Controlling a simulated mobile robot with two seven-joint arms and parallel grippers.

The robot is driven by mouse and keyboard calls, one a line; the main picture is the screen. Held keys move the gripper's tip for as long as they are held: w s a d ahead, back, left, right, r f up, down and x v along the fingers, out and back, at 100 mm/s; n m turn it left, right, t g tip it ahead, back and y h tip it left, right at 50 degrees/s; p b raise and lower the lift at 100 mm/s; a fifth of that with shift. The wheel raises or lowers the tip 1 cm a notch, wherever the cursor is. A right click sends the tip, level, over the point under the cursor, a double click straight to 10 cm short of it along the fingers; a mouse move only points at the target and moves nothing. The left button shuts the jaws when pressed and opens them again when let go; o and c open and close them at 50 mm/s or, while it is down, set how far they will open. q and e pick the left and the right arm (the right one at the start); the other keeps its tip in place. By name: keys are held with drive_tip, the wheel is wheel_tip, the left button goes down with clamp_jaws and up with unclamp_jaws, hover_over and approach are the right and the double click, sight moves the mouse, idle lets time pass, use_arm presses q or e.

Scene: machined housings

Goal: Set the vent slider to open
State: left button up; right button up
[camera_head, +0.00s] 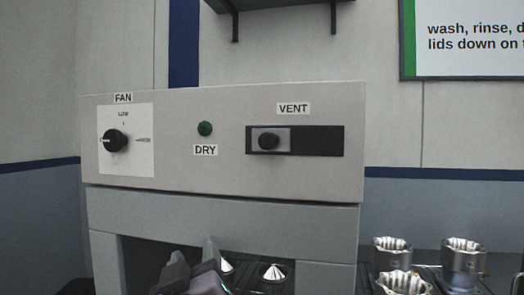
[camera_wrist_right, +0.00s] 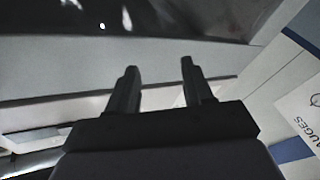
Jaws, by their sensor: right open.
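My left gripper is not in view.
A fan dial (camera_head: 116,140) and a green DRY button (camera_head: 205,128) share the panel. Shiny cones (camera_head: 273,273) stand on a rack inside the opening. Machined housings (camera_head: 463,262) stand at the lower right. A dark shelf (camera_head: 285,4) hangs above; the space before the panel is clear.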

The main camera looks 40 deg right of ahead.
drive_tip(key=s+d+r+m+h, duration=0.1)
drive_tip(key=s+r+m+h, duration=0.45)
drive_tip(key=r, duration=0.35)
drive_tip(key=m+g+h, duration=0.4)
drive_tip(key=m, duration=0.1)
approach(266, 141)
drive_tip(key=d+r, duration=0.1)
drive_tip(key=shift+n+y, duration=0.25)
drive_tip(key=shift+y, duration=0.1)
drive_tip(key=p+x, duration=0.2)
drive_tip(key=x, duration=0.5)
drive_tip(key=shift+w+f, duration=0.1)
drive_tip(key=shift+w, duration=0.1)
clamp_jaws()
